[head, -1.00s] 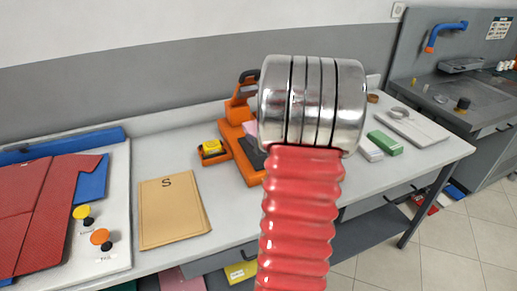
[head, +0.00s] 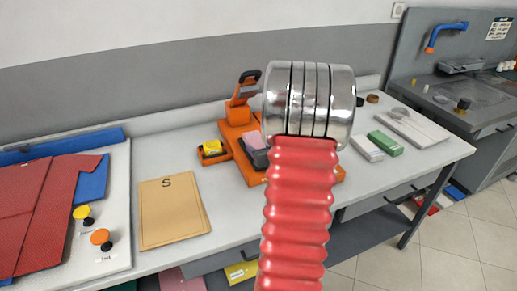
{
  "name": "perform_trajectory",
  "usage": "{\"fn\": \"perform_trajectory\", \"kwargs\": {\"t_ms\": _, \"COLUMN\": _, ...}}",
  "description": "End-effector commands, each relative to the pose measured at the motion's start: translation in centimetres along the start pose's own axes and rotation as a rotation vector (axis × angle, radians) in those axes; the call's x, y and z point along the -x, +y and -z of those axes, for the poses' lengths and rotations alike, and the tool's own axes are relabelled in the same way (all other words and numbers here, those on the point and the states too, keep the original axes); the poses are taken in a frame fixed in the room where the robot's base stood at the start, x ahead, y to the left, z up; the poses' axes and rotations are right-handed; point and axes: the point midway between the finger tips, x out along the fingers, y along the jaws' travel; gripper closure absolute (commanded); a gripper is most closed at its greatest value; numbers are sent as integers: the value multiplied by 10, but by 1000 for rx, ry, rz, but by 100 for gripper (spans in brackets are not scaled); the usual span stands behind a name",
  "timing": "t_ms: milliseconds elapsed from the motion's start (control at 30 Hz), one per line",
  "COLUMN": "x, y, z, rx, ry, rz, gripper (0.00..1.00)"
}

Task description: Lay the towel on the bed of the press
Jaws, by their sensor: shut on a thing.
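An orange press (head: 240,115) with an upright and a dark-tipped lever stands on the white counter, partly behind my arm. Its orange base (head: 245,168) reaches out on both sides of my arm. A small pink piece (head: 254,140), which may be the towel, shows at the press just left of my arm, above a grey block (head: 260,157). I cannot tell whether the pink piece rests on the bed or is held. My gripper is hidden behind the silver and red links of my arm, so its fingers and what they hold do not show.
A yellow item in an orange holder (head: 212,150) stands left of the press. A tan folder marked S (head: 172,212) lies nearer. A white board with red cloth (head: 50,205) fills the left. Green and white boxes (head: 385,143) lie right; a sink unit (head: 455,95) is beyond.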

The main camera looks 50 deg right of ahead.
Motion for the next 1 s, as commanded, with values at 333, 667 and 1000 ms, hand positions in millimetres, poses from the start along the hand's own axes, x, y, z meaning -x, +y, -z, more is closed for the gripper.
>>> {"fn": "perform_trajectory", "kwargs": {"t_ms": 333, "x": 0, "y": 0, "z": -2, "rx": 0, "ry": 0, "rz": 0, "gripper": 40}}
{"fn": "perform_trajectory", "kwargs": {"t_ms": 667, "x": 0, "y": 0, "z": -2, "rx": 0, "ry": 0, "rz": 0, "gripper": 29}}
{"fn": "perform_trajectory", "kwargs": {"t_ms": 1000, "x": 12, "y": 1, "z": 1, "rx": 1, "ry": 0, "rz": -2, "gripper": 29}}
